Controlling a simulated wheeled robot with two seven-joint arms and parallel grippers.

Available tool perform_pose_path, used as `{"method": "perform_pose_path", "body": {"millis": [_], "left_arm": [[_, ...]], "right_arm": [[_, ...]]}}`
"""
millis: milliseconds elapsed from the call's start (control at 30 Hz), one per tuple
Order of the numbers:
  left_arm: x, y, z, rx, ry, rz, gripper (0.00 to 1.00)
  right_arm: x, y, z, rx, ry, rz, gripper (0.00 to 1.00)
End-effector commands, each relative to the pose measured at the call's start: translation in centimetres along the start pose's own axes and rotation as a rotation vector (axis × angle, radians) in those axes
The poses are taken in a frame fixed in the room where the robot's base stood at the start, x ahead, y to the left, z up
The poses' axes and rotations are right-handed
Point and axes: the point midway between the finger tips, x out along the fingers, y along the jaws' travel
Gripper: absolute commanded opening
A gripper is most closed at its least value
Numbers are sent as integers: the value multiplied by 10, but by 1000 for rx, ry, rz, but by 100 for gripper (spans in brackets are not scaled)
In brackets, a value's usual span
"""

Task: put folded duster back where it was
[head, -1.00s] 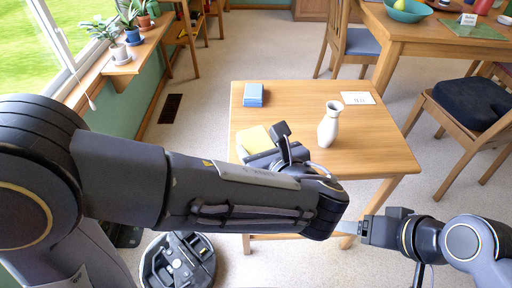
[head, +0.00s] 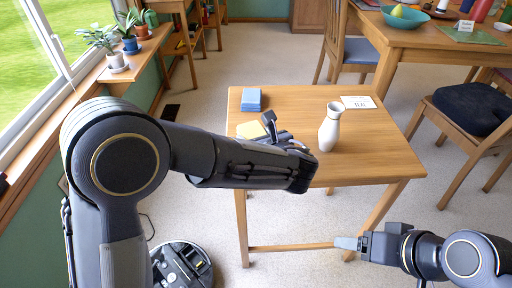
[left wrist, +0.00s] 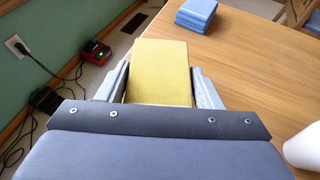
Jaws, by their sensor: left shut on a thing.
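The folded duster is a flat yellow block (head: 250,129) at the left edge of the small wooden table (head: 350,172). My left gripper (left wrist: 161,84) is shut on it, with a grey finger along each side of the duster (left wrist: 161,62) in the left wrist view. My left arm hides part of it in the head view. I cannot tell whether it touches the tabletop or hangs just above. My right gripper (head: 347,243) is low in front of the table, away from the duster; its jaw gap does not show.
A blue folded stack (head: 251,99) lies behind the duster. A chair (head: 470,120) stands at right, potted plants (head: 118,60) at left.

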Motion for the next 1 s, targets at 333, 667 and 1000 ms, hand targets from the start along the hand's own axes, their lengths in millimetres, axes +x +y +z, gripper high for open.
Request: {"method": "perform_pose_path", "body": {"millis": [333,667,1000], "left_arm": [[15,0,-30,0,0,1,41],[16,0,-33,1,1,1,69],[16,0,-32,0,1,1,81]], "right_arm": [[10,4,5,0,0,0,71],[11,5,6,0,0,0,71],[11,5,6,0,0,0,71]]}}
